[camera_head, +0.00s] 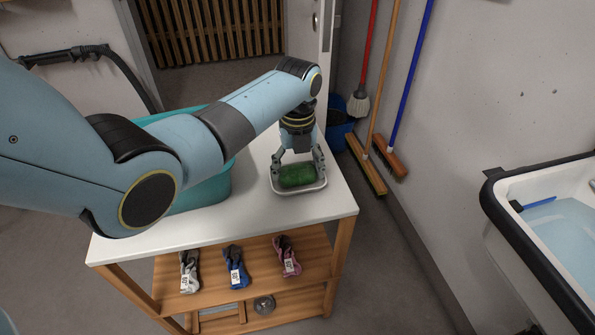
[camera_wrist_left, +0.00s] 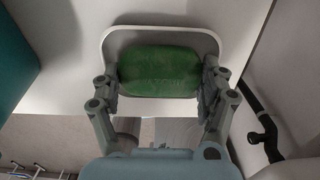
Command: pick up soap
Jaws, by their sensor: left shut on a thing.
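A green bar of soap (camera_head: 297,175) lies in a white soap dish (camera_head: 300,190) on the white table top. My left gripper (camera_head: 299,167) reaches down over the dish, with one finger at each end of the soap, and is shut on it. In the left wrist view the soap (camera_wrist_left: 159,71) sits between the two fingers (camera_wrist_left: 160,88), with the dish rim (camera_wrist_left: 160,30) around it. I cannot tell whether the soap is touching the dish bottom. My right gripper is not in view.
A teal tub (camera_head: 208,190) stands on the table (camera_head: 255,220) behind my left arm. Rolled socks (camera_head: 235,268) lie on the shelf below. Brooms (camera_head: 378,145) and a blue bucket (camera_head: 338,128) stand by the wall. A water-filled basin (camera_head: 555,225) is at the right.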

